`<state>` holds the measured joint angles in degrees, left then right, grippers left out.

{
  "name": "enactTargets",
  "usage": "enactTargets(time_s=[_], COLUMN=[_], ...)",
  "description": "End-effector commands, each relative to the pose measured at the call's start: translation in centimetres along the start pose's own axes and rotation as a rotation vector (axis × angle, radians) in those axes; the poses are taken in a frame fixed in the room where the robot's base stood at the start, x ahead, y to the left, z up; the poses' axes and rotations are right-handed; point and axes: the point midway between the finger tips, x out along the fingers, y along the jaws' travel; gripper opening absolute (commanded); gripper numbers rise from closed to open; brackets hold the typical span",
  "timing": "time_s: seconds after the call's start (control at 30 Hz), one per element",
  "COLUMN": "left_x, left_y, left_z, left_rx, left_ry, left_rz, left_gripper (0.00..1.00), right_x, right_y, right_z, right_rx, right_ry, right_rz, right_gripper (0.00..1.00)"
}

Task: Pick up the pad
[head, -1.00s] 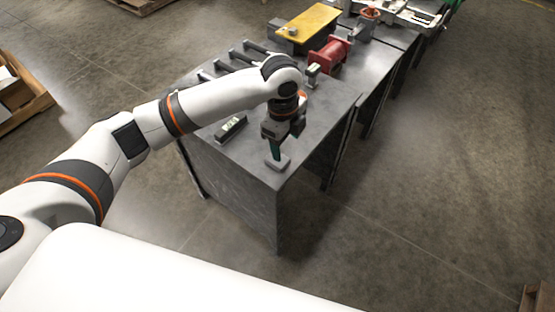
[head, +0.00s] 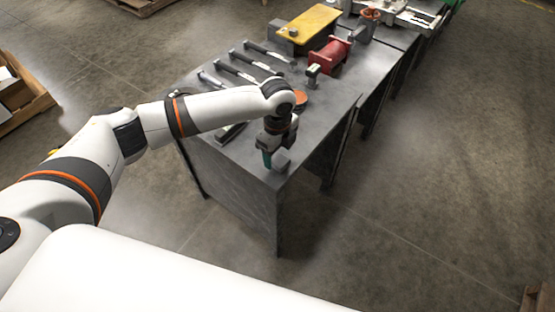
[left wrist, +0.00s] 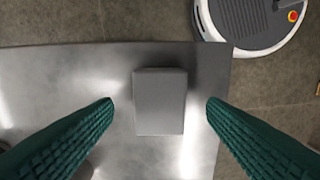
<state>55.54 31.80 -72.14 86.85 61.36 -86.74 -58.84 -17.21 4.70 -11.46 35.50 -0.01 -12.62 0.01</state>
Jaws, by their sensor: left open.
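The pad is a small grey block (left wrist: 160,101) lying on the metal table (left wrist: 60,70), near the table's edge. In the head view the pad (head: 281,164) sits at the near corner of the tabletop, partly hidden by my gripper. My left gripper (head: 270,158) points down right over it. In the left wrist view the green ribbed fingers of my left gripper (left wrist: 160,112) are open, one on each side of the pad, with a gap on both sides. Whether the fingertips are down at the pad's height is hard to tell. My right gripper is not in view.
Several dark-handled tools (head: 240,69) lie along the table's left side. A wooden pallet (head: 28,108) is at far left.

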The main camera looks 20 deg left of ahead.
Motion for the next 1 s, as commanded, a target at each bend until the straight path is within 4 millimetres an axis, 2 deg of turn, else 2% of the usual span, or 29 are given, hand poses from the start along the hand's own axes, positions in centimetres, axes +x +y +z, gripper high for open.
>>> enactTargets(time_s=[0.13, 0.4, 0.7, 1.0], left_x=[1.7, 2.0, 2.0, 1.4], left_y=[0.0, 0.0, 0.0, 0.0], left_z=[0.0, 0.0, 0.0, 0.0], left_rx=[0.0, 0.001, 0.001, 0.0], left_ry=[0.0, 0.0, 0.0, 0.0], left_rz=[-0.001, 0.001, 0.0, 0.001], left_gripper=[0.66, 0.66, 0.19, 0.18], right_x=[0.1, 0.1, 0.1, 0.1], right_y=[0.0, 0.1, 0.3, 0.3], right_z=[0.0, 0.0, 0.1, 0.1], right_rx=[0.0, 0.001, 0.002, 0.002], right_ry=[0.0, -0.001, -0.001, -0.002], right_rz=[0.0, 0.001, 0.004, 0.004], right_gripper=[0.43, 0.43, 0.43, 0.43])
